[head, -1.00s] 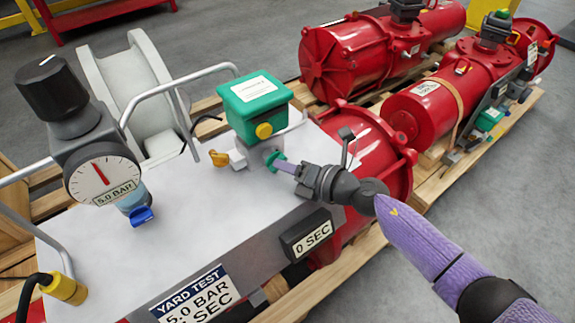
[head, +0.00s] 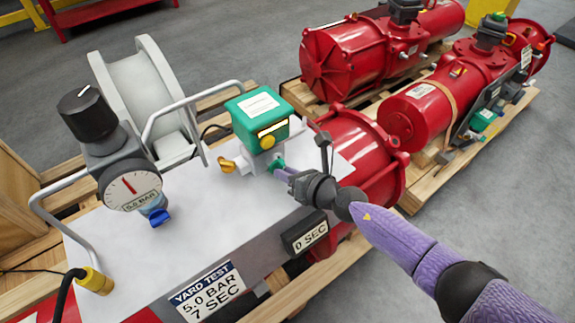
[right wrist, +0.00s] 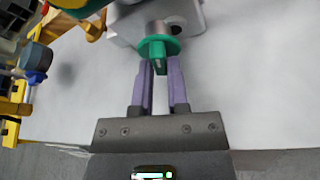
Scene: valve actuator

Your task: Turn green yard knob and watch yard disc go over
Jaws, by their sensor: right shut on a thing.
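The green knob (head: 277,163) sticks out of a grey fitting under the green box (head: 258,108), on the white bench top. In the right wrist view the green knob (right wrist: 159,48) has a round flange and a narrow tab pointing toward me. My right gripper (head: 284,173) is at the knob, shut on its tab; the purple fingers (right wrist: 161,78) lie on either side of it. A yellow round disc (head: 267,142) is on the box's front, below a dark strip with yellow markings (head: 272,129). I cannot tell which part is the yard disc. My left gripper is out of view.
A 0 SEC display (head: 306,234) and YARD TEST plate (head: 208,292) are on the bench front. Red actuators (head: 365,48) stand behind.

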